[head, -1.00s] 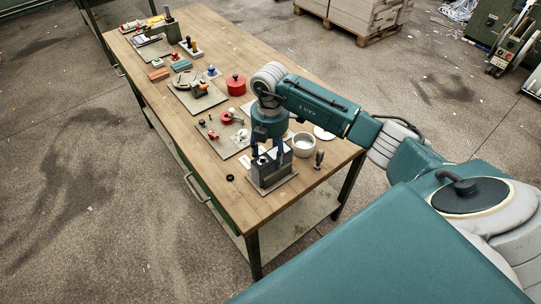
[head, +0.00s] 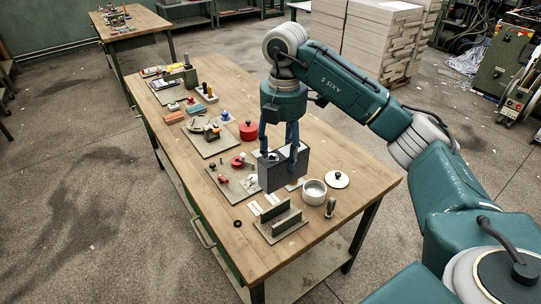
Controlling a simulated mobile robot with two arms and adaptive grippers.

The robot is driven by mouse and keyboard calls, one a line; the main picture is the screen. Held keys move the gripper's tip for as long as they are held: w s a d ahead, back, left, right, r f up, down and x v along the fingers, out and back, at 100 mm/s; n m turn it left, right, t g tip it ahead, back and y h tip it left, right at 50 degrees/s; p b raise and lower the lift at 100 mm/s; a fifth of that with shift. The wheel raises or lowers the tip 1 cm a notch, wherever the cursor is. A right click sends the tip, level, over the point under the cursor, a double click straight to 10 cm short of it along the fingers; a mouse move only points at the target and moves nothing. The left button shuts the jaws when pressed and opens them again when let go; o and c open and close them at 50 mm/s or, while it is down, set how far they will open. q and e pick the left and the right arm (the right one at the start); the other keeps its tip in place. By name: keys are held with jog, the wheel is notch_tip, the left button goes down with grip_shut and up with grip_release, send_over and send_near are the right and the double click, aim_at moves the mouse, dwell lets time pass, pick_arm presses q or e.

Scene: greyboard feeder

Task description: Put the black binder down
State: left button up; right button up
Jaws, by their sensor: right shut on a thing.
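The black binder (head: 284,174) is a dark upright block in the head view. My right gripper (head: 279,154) points down and is shut on its top edge. The binder hangs over the near part of the wooden table, just behind a small base with two upright grey-green plates (head: 280,222). It seems to be clear of these plates, and its lower edge hides part of the table. The space between the plates is empty. My left gripper is not in view.
On the wooden table (head: 345,175), a white pot (head: 314,192), its white lid (head: 337,180) and a small upright tool (head: 330,207) stand right of the plates. A board with red knobs (head: 238,162) lies to the left. A black ring (head: 237,223) lies near the front edge.

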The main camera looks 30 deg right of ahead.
aim_at(269, 166)
jog(key=shift+r, duration=0.35)
jog(key=n, duration=0.2)
jog(key=a+n, duration=0.1)
jog(key=n, duration=0.3)
jog(key=shift+s+a+f, duration=0.25)
jog(key=shift+s+a, duration=0.15)
jog(key=a+n, duration=0.1)
jog(key=n, duration=0.3)
jog(key=s+a+n, duration=0.1)
jog(key=n, duration=0.3)
jog(key=s+a+f+n+b, duration=0.1)
jog(key=n, duration=0.3)
jog(key=shift+s+a+f+n, duration=0.1)
jog(key=shift+s+a+n, duration=0.15)
jog(key=shift+a+n, duration=0.15)
jog(key=s+a+f+n, duration=0.1)
jog(key=s+n, duration=0.3)
jog(key=n, duration=0.7)
jog(key=s+a+f+n, duration=0.2)
jog(key=s+a+n, duration=0.2)
jog(key=n, duration=0.7)
jog(key=s+a+f+n+b, duration=0.1)
jog(key=s+n, duration=0.3)
jog(key=n, duration=0.8)
jog(key=shift+s+a+f, duration=0.3)
jog(key=shift+a+f, duration=0.25)
jog(key=shift+a, duration=0.2)
jog(key=shift+f, duration=0.15)
